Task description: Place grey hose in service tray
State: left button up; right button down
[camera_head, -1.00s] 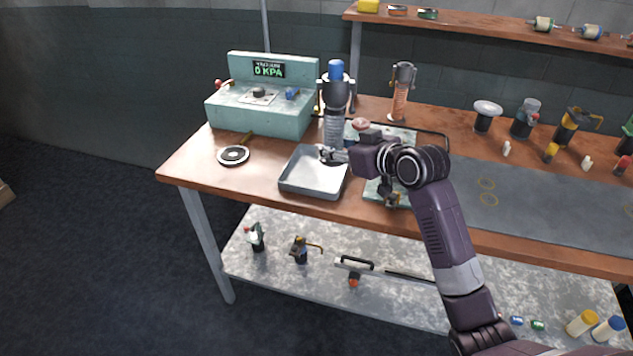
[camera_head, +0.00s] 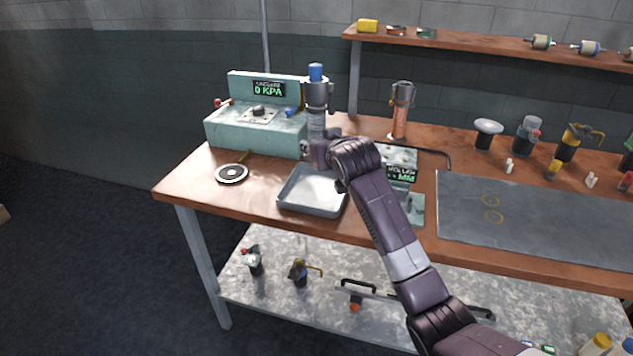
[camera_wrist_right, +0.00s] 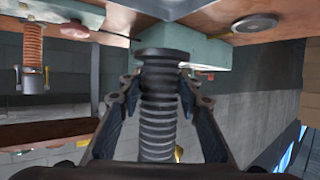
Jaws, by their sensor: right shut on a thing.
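The grey hose (camera_head: 316,125) is ribbed and upright, with a dark grey collar and a blue top. My right gripper (camera_wrist_right: 155,95) is shut around its ribbed part, which also shows in the right wrist view (camera_wrist_right: 157,125). In the head view, my right wrist hides the fingertips and the hose's lower end. The service tray (camera_head: 308,210), shallow, grey and rectangular, sits near the bench's front edge. The hose appears over or behind the tray's back edge; I cannot tell its exact height. The tray's visible floor is bare. My left gripper is not in view.
The teal vacuum station (camera_head: 250,135) stands close behind and left of the hose. An orange hose (camera_head: 399,125) stands behind, and a grey mat (camera_head: 540,215) covers the right bench.

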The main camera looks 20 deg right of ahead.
aim_at(316, 191)
notch_tip(316, 191, down, 11)
dwell(0.4)
jog(key=shift+f, duration=0.1)
jog(key=c, duration=1.4)
grip_release()
jog(key=shift+f, duration=0.1)
jog(key=shift+s, duration=0.1)
jog(key=v, duration=1.2)
